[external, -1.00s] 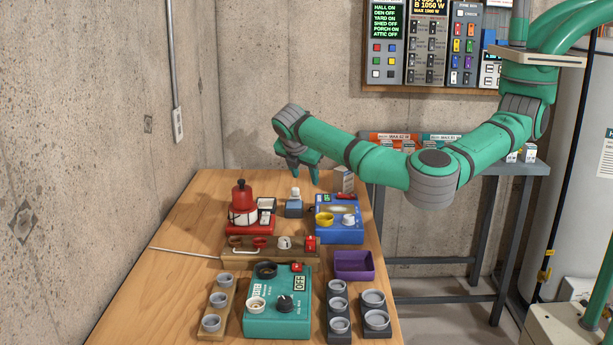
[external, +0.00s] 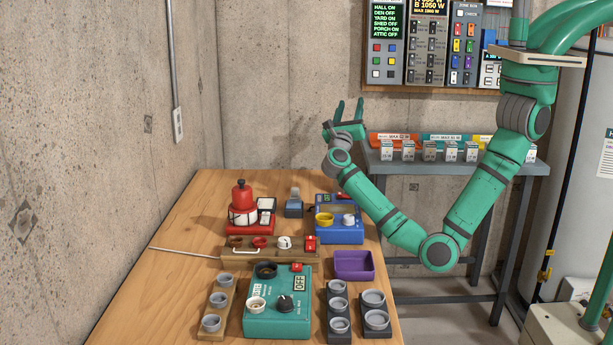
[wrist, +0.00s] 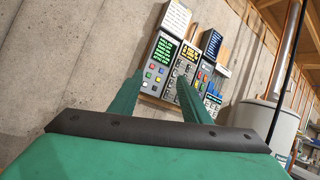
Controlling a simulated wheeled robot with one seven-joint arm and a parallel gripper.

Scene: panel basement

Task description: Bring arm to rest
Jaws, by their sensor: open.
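My green arm is folded in the external view, with its elbow low to the right of the table and its forearm rising leftward. My gripper (external: 349,106) is raised above the far right end of the wooden table (external: 190,230), fingers pointing up, apart and empty. In the wrist view, the two green fingers of my gripper (wrist: 158,85) are spread with nothing between them. They point toward the wall panels, clear of them. My forearm covers part of the table's far right corner.
The table holds a red device (external: 243,215), a blue device (external: 340,228), a purple tray (external: 354,267), a teal tester (external: 275,318) and several cup racks. A grey shelf (external: 460,167) with small boxes stands behind my arm. Control panels (external: 428,45) hang on the wall.

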